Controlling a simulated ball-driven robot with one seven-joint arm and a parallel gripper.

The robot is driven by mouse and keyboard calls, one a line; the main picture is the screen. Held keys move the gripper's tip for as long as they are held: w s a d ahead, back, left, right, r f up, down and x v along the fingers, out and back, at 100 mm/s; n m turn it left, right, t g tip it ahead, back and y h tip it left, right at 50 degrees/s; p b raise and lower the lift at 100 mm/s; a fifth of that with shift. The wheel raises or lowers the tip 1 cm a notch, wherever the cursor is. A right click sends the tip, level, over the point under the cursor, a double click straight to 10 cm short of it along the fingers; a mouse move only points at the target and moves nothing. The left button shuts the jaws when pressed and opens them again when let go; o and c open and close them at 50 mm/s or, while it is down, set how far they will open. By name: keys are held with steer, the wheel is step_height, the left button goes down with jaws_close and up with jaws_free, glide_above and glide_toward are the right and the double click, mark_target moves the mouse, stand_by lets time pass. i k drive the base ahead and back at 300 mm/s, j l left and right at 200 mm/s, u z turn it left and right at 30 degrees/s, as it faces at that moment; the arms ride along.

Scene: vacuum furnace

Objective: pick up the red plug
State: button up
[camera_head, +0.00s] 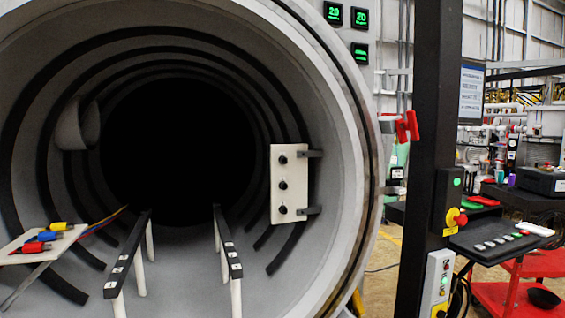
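The red plug (35,247) lies on a small pale shelf (14,260) at the lower left, just inside the round furnace opening. A blue plug (46,236) and a yellow plug (60,226) lie beside it, farther back along the shelf. Thin coloured cables (100,224) run from the plugs' side toward the right. My gripper is not in view.
Two dark rails (126,258) on pale posts stand in the chamber right of the shelf. A white panel with black sockets (289,184) is fixed at the chamber's right wall. A dark column (428,140) and red cart (515,290) stand outside at right.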

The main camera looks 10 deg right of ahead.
mark_target(36, 247)
steer(key=u, duration=0.55)
steer(key=i+l+u, duration=0.15)
steer(key=i+u, duration=0.15)
steer(key=u, duration=0.15)
steer(key=i+l+u, duration=0.2)
steer(key=u, duration=0.2)
steer(key=i+l+u, duration=0.25)
steer(key=u, duration=0.2)
